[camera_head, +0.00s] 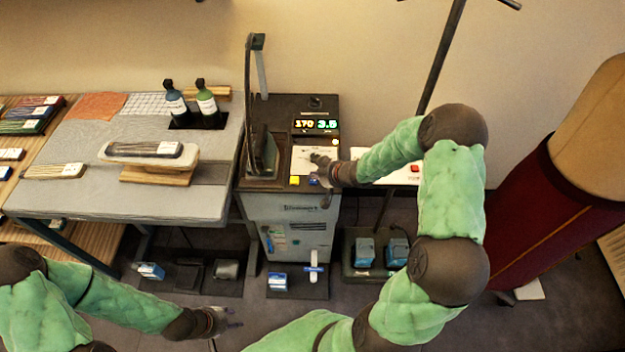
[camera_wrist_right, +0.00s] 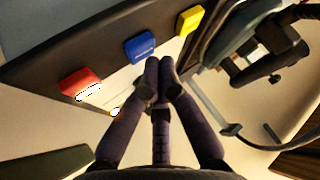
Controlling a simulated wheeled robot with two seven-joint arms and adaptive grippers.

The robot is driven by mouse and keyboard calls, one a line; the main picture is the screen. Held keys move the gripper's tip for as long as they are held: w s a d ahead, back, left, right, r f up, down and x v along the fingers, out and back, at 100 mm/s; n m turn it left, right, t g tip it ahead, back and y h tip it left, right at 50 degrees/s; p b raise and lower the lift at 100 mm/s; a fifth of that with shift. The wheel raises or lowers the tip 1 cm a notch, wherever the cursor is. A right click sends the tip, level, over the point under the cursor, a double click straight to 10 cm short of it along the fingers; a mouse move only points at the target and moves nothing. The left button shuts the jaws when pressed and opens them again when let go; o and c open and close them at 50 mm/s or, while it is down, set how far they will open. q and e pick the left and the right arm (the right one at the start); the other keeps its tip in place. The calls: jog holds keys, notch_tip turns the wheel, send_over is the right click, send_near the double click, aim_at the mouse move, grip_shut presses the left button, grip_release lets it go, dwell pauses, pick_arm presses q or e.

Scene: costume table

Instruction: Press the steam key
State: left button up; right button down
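The steam station (camera_head: 292,213) stands in the middle of the head view, with a lit display (camera_head: 316,124) on top. Its panel has a yellow key (camera_head: 294,181), a blue key (camera_head: 313,181) and a red key; the right wrist view shows the yellow (camera_wrist_right: 189,20), blue (camera_wrist_right: 140,48) and red (camera_wrist_right: 80,83) keys in a row. I cannot read which is the steam key. My right gripper (camera_head: 314,158) is over the panel, fingertips together (camera_wrist_right: 161,76), empty, near the blue key; contact is not clear. My left gripper (camera_head: 236,317) is low, away from the station, fingers apart and empty.
An ironing table (camera_head: 120,200) with two bottles (camera_head: 190,103) and a wooden-based board (camera_head: 150,160) stands left. A dark iron-like tool (camera_head: 264,155) rests on the station's left. A dark red roll (camera_head: 550,200) stands right. Small blue boxes lie low down.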

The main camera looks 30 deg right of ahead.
aim_at(315, 182)
jog(key=shift+f, duration=0.45)
dwell(0.8)
jog(key=shift+r+p, duration=0.85)
jog(key=shift+r, duration=0.05)
jog(key=shift+r, duration=0.1)
notch_tip(315, 182, up, 6)
jog(key=p, duration=0.6)
jog(key=shift+p, duration=0.3)
